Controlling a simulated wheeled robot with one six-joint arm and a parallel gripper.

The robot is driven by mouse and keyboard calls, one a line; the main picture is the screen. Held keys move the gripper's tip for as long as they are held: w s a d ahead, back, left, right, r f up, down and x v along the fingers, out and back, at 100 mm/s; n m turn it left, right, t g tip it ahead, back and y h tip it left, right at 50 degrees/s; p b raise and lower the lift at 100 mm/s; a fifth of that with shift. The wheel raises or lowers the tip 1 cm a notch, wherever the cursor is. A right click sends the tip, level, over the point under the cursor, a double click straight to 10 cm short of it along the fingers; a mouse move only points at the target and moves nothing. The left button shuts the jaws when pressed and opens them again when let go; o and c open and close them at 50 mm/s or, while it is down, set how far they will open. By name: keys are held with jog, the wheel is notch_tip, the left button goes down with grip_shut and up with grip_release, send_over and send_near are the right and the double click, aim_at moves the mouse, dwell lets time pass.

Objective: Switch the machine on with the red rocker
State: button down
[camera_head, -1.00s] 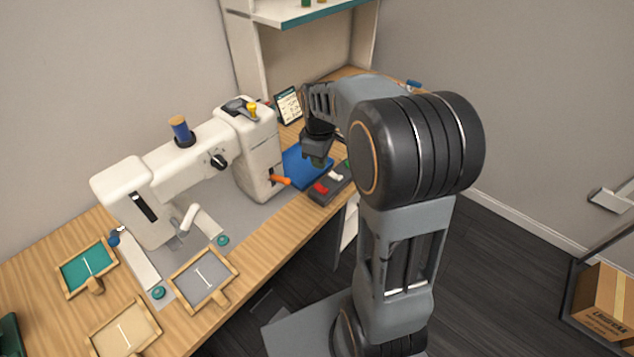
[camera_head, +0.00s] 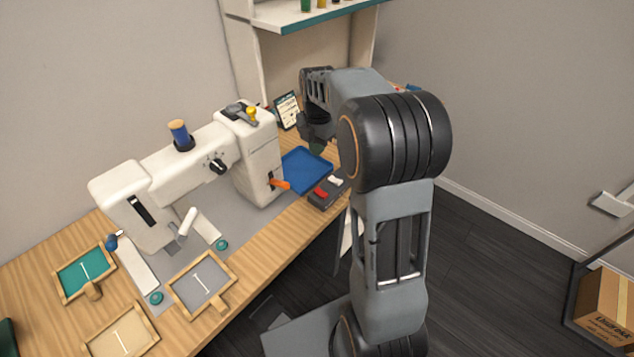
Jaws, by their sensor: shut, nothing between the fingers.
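The red rocker (camera_head: 321,192) sits on a dark switch box (camera_head: 325,202) near the front edge of the table, with a white rocker (camera_head: 335,181) beside it. Its on or off position is too small to tell. The white sewing machine (camera_head: 255,155) stands to the left of the box. My gripper (camera_head: 316,149) is shut and empty. It hangs above the far side of the blue tray, behind the switch box in the picture and apart from the rocker. My arm hides the right end of the box.
A blue tray (camera_head: 304,171) lies behind the switch box. An orange lever (camera_head: 280,184) sticks out from the machine towards the box. A framed card (camera_head: 287,110) stands at the back. Small wooden frames (camera_head: 232,262) lie at the front left.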

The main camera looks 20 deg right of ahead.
aim_at(318, 188)
jog(key=shift+f, duration=0.1)
notch_tip(318, 188, down, 14)
jog(key=shift+r, duration=0.1)
dwell(0.6)
jog(key=shift+w+f, duration=0.1)
jog(key=shift+f, duration=0.1)
dwell(0.4)
jog(key=shift+r, duration=0.1)
jog(key=shift+s+d+r, duration=0.25)
jog(key=shift+s+r, duration=0.1)
jog(key=shift+s, duration=0.35)
notch_tip(318, 188, up, 14)
jog(key=w+p, duration=0.2)
jog(key=p, duration=0.1)
jog(key=shift+a, duration=0.45)
